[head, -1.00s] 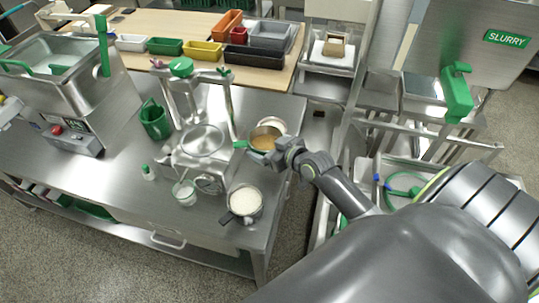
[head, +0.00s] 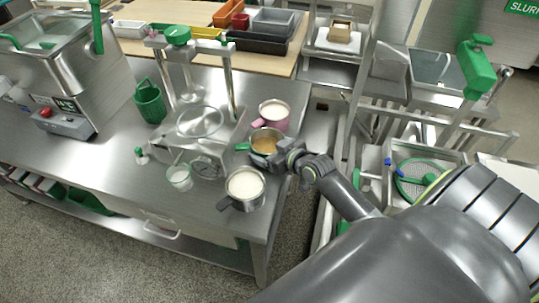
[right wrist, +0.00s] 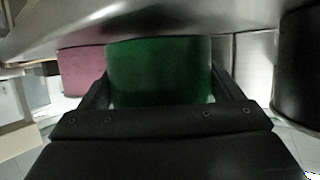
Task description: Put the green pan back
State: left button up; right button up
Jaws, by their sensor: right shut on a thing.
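The green pan (head: 265,141) has a green handle pointing left and tan contents. It is in the head view between the pink pan (head: 273,113) behind it and the dark pan (head: 245,187) in front. My right gripper (head: 286,155) is shut on its right side. In the right wrist view the green pan wall (right wrist: 160,72) fills the space between the fingers, with the pink pan (right wrist: 78,70) to the left and the dark pan (right wrist: 298,70) to the right. I cannot tell whether its bottom touches the table. My left gripper is not in view.
The steel mill (head: 205,135) stands just left of the pans. A glass jar (head: 180,178), a small bottle (head: 141,156) and a green jug (head: 150,102) stand farther left. The table's right edge is close to the pans. Colored bins (head: 255,41) stand on the back table.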

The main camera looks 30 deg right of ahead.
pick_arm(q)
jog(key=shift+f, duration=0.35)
pick_arm(e)
jog(key=shift+f, duration=0.3)
jog(key=shift+f, duration=0.15)
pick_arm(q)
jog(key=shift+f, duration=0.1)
pick_arm(e)
jog(key=o, duration=1)
jog(key=shift+c, duration=0.2)
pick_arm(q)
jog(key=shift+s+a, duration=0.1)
pick_arm(e)
jog(key=shift+r, duration=0.25)
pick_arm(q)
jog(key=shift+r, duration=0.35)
pick_arm(e)
jog(key=v, duration=1.2)
jog(key=shift+f, duration=0.15)
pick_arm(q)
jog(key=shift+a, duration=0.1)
pick_arm(e)
jog(key=shift+s+f, duration=0.1)
